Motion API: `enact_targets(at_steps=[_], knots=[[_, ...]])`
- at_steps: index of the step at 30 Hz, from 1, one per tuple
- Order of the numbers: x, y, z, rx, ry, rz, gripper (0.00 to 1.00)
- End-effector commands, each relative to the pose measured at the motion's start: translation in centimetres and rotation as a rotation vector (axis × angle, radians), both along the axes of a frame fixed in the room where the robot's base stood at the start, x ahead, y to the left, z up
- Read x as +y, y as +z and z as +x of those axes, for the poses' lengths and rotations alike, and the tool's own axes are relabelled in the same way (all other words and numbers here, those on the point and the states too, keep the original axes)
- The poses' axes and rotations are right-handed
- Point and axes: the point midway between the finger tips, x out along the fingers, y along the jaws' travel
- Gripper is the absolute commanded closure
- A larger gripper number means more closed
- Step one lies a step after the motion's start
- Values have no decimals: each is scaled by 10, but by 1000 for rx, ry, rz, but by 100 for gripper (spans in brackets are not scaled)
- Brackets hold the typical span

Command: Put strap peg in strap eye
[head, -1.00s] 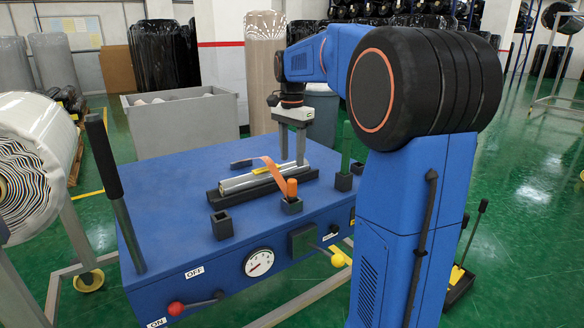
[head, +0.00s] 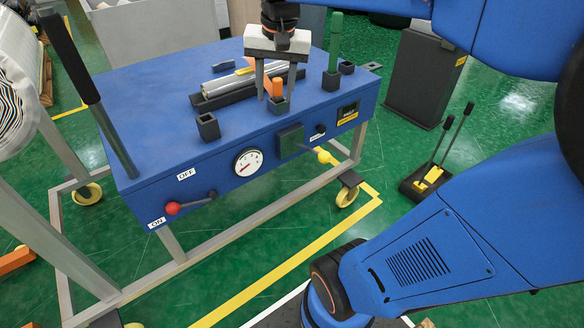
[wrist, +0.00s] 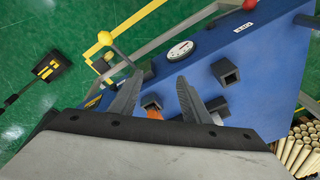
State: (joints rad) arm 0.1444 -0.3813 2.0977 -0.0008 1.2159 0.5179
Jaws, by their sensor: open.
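An orange peg (head: 277,89) stands upright in a square black socket (head: 278,106) near the front edge of the blue machine top. I take it for the strap peg. My gripper (head: 275,97) points down over it, its fingers apart and appearing on either side of the peg; contact cannot be told. In the wrist view, the orange peg (wrist: 154,114) shows partly between my fingers (wrist: 160,77), beside a black socket (wrist: 152,102). The orange strap is mostly hidden behind my gripper. An empty square socket (head: 208,126) stands to the left; which piece is the strap eye is unclear.
A silver wrapped roll (head: 228,84) lies in a black cradle (head: 212,101) behind. A green peg (head: 335,45) stands in a socket (head: 332,80) to the right, near other sockets. A tall black lever (head: 105,135) rises at left. The left tabletop is clear.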

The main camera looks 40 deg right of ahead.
Motion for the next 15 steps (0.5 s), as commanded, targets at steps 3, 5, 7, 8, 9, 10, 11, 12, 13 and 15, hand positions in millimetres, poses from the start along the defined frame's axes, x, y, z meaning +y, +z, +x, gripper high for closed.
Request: enact_targets(at_steps=[3,5,7,8,9,10,11,12,13,15], knots=[[16,-18,-36,-41,137,-30,57],[23,-29,-52,-60,205,-47,57],[30,-42,-71,-83,285,-67,57],[33,-48,-78,-95,318,-76,57],[37,-56,-88,-107,362,-88,57],[39,-63,-96,-117,395,-98,57],[41,-69,-102,-126,426,-106,57],[44,-77,-111,-137,465,-118,57],[46,-82,-117,-146,491,-127,57],[49,-94,-128,-162,547,-143,57]])
